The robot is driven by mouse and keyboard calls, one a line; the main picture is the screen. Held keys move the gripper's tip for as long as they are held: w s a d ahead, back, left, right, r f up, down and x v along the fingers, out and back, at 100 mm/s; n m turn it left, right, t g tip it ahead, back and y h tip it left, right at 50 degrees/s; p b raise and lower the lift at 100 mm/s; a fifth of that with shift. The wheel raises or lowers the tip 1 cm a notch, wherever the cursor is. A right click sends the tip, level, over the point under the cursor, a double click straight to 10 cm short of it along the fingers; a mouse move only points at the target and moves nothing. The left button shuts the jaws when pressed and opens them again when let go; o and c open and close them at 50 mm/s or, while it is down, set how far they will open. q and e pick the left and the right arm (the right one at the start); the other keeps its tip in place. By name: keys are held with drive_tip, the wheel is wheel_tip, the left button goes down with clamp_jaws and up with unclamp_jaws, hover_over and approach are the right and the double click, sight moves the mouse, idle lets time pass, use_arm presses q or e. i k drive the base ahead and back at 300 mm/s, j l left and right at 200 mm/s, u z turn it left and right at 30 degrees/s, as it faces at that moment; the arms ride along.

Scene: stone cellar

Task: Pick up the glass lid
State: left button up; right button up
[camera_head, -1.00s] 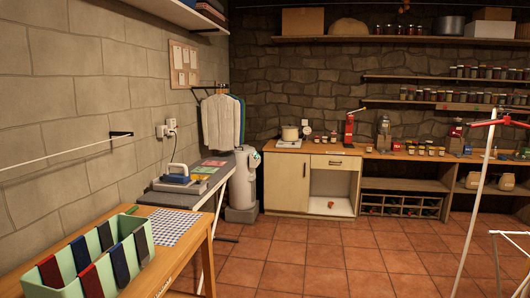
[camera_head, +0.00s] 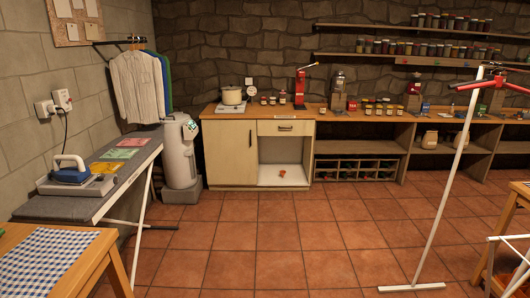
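A pale pot (camera_head: 231,96) stands on the left part of the far counter, on a flat white plate or hob (camera_head: 233,109). I cannot tell at this distance whether a glass lid lies on the pot. I cannot make out a glass lid anywhere else in view. Neither of my grippers shows in the head view.
An ironing board (camera_head: 75,203) with an iron (camera_head: 70,170) stands at left, beside a grey canister (camera_head: 180,155). A table (camera_head: 88,279) fills the lower left corner. A white stand with red arms (camera_head: 447,190) stands at right. The tiled floor between is clear.

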sight(231, 86)
drive_tip(key=i, duration=2.45)
drive_tip(key=l+z, duration=0.05)
